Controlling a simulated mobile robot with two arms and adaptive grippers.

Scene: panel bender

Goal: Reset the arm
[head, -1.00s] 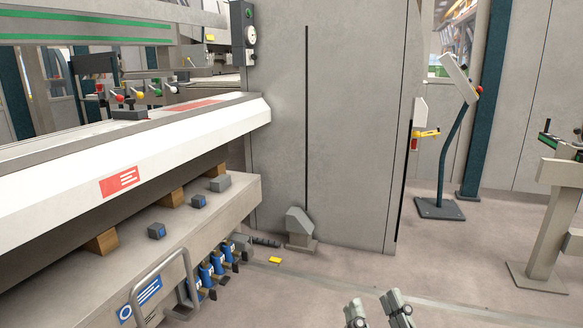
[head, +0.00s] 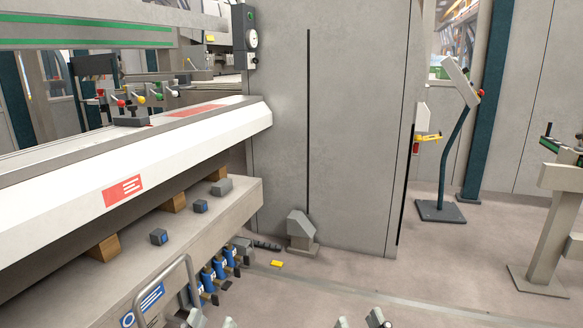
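My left gripper (head: 211,321) shows only its fingertips at the bottom edge of the head view, left of the middle. The tips stand apart with nothing visible between them. My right gripper (head: 360,320) also shows only its fingertips at the bottom edge, right of the middle. Its tips are apart over bare floor, with nothing between them. The rest of both grippers and arms is below the picture. The panel bender (head: 110,193), with a white beam and red label, fills the left side. Neither gripper is seen touching it.
A metal hoop rail (head: 187,262) and blue foot pedals (head: 208,280) are close to my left gripper. A yellow block (head: 277,264) lies on the floor. A grey cabinet (head: 355,130) stands behind. A teal post stand (head: 446,170) and pale pedestal (head: 550,240) are right.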

